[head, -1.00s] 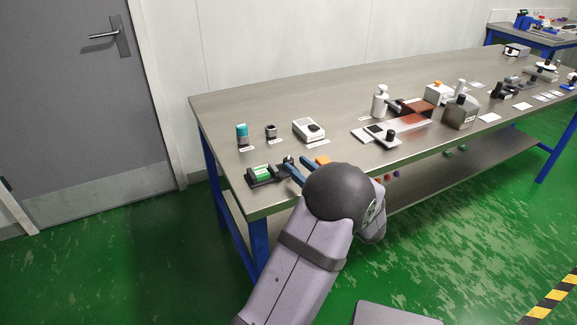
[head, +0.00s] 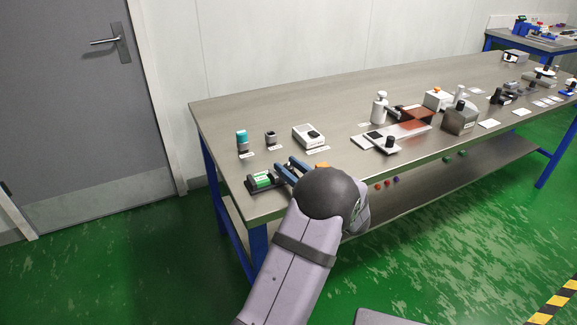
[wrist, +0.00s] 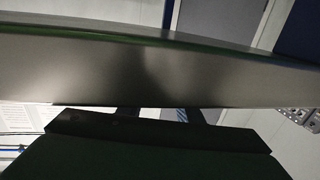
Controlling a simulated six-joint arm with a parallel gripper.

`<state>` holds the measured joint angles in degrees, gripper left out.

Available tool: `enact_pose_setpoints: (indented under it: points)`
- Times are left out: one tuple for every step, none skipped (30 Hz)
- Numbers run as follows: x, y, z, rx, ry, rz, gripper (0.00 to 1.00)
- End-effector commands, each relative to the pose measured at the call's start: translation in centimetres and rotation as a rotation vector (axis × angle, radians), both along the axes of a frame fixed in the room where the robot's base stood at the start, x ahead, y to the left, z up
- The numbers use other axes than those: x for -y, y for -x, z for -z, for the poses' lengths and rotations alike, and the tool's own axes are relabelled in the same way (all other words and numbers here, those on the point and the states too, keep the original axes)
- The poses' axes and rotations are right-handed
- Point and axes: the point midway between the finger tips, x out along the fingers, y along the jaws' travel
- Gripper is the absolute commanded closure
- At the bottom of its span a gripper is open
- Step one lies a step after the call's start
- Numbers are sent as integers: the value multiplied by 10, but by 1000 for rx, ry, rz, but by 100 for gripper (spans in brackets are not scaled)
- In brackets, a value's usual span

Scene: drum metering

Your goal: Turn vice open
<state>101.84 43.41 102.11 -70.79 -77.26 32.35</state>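A small dark vice (head: 266,187) sits at the front left corner of the table in the head view, with a green block (head: 261,180) in its jaws. My gripper (head: 285,165) is just to the right of the vice, low over the table, with its two blue fingers apart. The vice's handle is small and partly hidden by the fingers; I cannot tell if they touch it. In the wrist view a dark body (wrist: 160,130) fills the lower part, very close, and the fingertips are not clear.
The metal table (head: 225,110) has a teal-topped bottle (head: 242,141), a small dark cylinder (head: 271,138) and a white box (head: 308,137) behind the vice. An orange piece (head: 322,166) lies just right of the fingers. Instruments stand further right. The table's front edge is close.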

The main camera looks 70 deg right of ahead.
Motion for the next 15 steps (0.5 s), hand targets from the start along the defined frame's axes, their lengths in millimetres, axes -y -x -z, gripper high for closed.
enact_pose_setpoints:
  points:
    - [1,-3,0,-1,-1,-1,68]
    - [2,-3,0,-1,-1,0,68]
    - [3,-4,0,-1,-1,0,68]
    - [3,-4,0,-1,-1,0,68]
    - [3,-5,0,-1,-1,0,68]
    - [3,-5,0,-1,-1,1,68]
    - [3,-5,0,-1,-1,1,68]
    - [3,-5,0,-1,-1,1,68]
    - [3,-4,0,0,0,1,68]
    - [3,-5,0,0,0,1,68]
    - [3,-5,0,0,0,1,68]
    - [3,-5,0,0,0,1,75]
    - [3,-5,0,0,0,1,82]
    - [3,-4,0,0,0,1,90]
    - [3,-4,0,-1,1,0,98]
